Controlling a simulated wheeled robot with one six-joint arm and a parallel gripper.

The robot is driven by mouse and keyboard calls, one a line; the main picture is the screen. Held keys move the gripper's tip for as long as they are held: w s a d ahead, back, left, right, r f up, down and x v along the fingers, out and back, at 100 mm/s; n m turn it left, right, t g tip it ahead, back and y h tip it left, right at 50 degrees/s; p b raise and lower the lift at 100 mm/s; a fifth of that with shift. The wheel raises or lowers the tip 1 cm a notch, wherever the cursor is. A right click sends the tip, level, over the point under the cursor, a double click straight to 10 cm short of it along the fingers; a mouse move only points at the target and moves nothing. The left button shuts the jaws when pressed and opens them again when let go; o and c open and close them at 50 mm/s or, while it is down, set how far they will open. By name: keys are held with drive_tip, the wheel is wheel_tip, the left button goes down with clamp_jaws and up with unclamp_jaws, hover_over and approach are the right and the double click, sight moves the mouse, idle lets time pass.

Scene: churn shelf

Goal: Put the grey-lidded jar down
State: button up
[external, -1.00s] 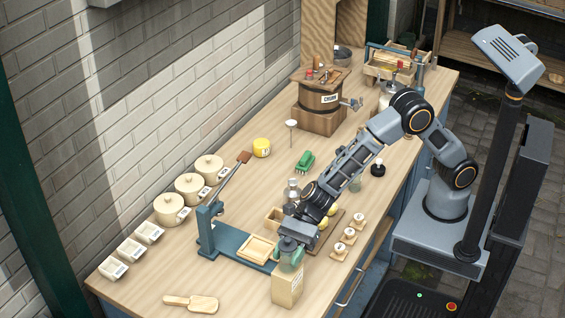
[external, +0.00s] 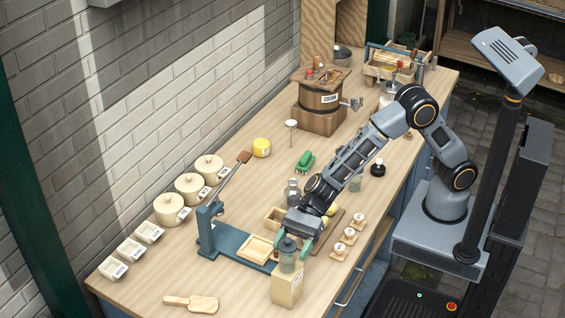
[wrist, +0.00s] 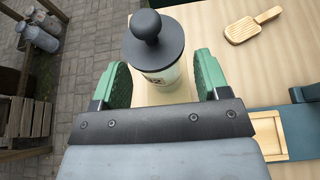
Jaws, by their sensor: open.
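The grey-lidded jar (external: 287,263) stands upright on top of a pale wooden block (external: 287,289) at the front of the bench. In the wrist view its dark grey lid with a round knob (wrist: 152,40) is seen from above, and part of a label shows on its clear side. My gripper (external: 293,248) is open, with one green finger on each side of the jar. In the wrist view my gripper (wrist: 163,72) shows gaps between both fingers and the jar, which sits toward the fingertips.
A blue-green lever press (external: 209,231) with a wooden square plate (external: 258,249) stands just left of the block. Small round stamps (external: 339,251) stand to the right. Bare bench top lies between the press and the scoop.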

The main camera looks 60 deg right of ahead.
drive_tip(key=s+d+r+n+t+h, duration=0.1)
drive_tip(key=d+n+h, duration=0.3)
drive_tip(key=d, duration=1.2)
drive_tip(key=s+d+r+n+t+h+b, duration=0.1)
drive_tip(key=d+n+h, duration=0.4)
drive_tip(key=d, duration=1.1)
drive_tip(key=s+d+r+n+t+h, duration=0.2)
drive_tip(key=s+d+r+n+h, duration=0.2)
drive_tip(key=d+n, duration=0.5)
drive_tip(key=d, duration=0.8)
drive_tip(key=shift+s, duration=0.1)
wheel_tip(320, 180, down, 6)
drive_tip(key=b, duration=0.5)
drive_tip(key=shift+a+f+b, duration=0.2)
drive_tip(key=shift+f+b, duration=0.05)
drive_tip(key=shift+b, duration=0.05)
